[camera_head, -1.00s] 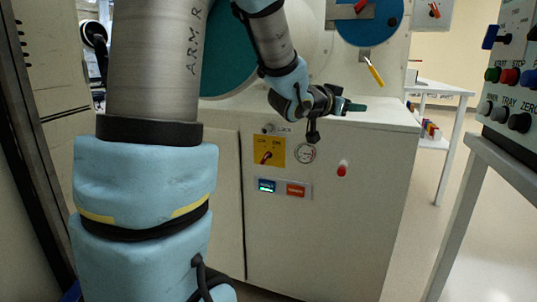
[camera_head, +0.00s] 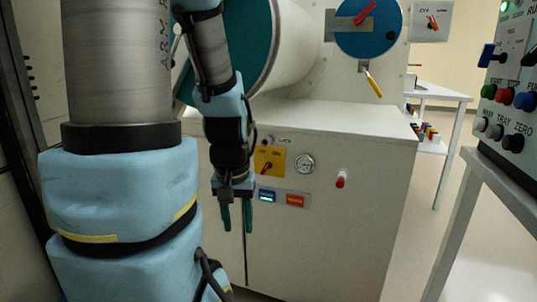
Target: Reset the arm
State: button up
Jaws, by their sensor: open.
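My gripper (camera_head: 237,219) hangs from my blue-sleeved arm in the left half of the head view. It points downward. Its two dark green fingers are apart and nothing shows between them. It is in front of the white cabinet (camera_head: 340,240), just left of the blue display (camera_head: 267,196) and the orange label plate (camera_head: 295,200). My upper arm fills the left side of the picture and hides part of the cabinet.
On the cabinet front are a yellow switch plate (camera_head: 276,157), a gauge (camera_head: 304,164) and a red-tipped knob (camera_head: 342,179). Above is a blue disc (camera_head: 368,28) with a red handle and a yellow-handled lever (camera_head: 373,84). A control panel (camera_head: 512,90) stands at right. The floor between is clear.

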notch_tip(320, 180, up, 23)
jog(key=p, duration=2.1)
jog(key=shift+f, duration=0.2)
jog(key=shift+w, duration=0.1)
